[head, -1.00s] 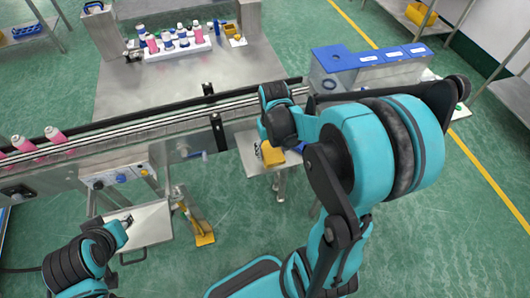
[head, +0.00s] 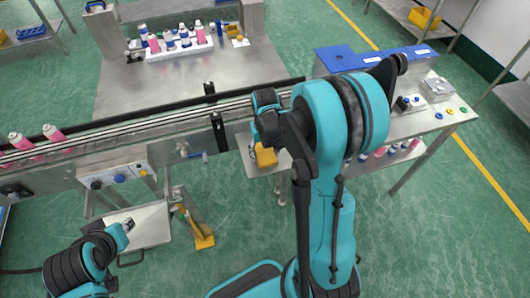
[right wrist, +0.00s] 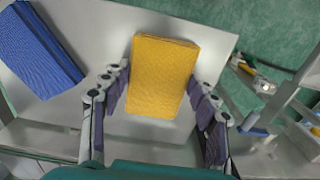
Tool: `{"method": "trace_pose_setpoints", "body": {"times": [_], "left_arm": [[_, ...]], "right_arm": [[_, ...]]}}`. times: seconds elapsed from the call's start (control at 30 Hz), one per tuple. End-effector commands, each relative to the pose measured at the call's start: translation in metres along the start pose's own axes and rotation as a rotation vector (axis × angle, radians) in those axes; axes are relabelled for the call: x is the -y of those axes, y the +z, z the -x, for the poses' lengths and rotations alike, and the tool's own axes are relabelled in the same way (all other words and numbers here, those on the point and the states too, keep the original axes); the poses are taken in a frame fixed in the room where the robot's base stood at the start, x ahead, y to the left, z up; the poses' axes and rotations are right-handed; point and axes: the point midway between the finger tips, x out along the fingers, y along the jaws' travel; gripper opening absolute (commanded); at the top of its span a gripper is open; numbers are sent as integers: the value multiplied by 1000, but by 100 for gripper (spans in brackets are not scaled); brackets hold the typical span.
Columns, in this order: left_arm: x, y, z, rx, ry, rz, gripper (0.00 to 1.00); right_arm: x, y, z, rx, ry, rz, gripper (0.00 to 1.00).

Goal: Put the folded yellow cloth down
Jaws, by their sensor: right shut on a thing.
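The folded yellow cloth (right wrist: 163,75) is a thick rectangular pad between the fingers of my right gripper (right wrist: 160,105) in the right wrist view. The gripper is shut on it. A pale metal side table (right wrist: 70,85) lies beneath; I cannot tell whether the cloth touches it. In the head view the yellow cloth (head: 265,157) shows partly below my right gripper (head: 262,140), near the conveyor's front edge. My left gripper (head: 127,225) is at the lower left, apart from the cloth, over a metal tray; its fingers are too small to read.
A folded blue cloth (right wrist: 38,50) lies on the side table, left of the yellow one. A bench (head: 425,115) with blue-topped boxes stands at the right. A white rack (head: 180,49) of bottles stands at the back.

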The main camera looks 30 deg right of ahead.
Motion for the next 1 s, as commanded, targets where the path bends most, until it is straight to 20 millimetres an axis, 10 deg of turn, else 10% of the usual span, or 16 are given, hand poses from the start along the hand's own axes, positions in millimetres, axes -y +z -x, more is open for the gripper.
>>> {"method": "trace_pose_setpoints", "body": {"times": [0.07, 0.1, 0.17, 0.57, 1.0], "left_arm": [[0, 2, -3, 0, 0, 0, 30], [0, 2, -3, 0, 0, 0, 30], [0, 2, -2, 0, 0, 0, 30], [0, -2, 2, 0, 0, 0, 30], [0, -17, 23, 0, 0, 0, 30]], "right_arm": [[0, 0, -4, 0, 0, 0, 32], [0, 0, -3, 0, 0, 0, 67], [0, 0, -3, 0, 0, 0, 80], [0, 0, 3, 0, 0, 0, 80], [0, 0, 93, 0, 0, 0, 80]]}}
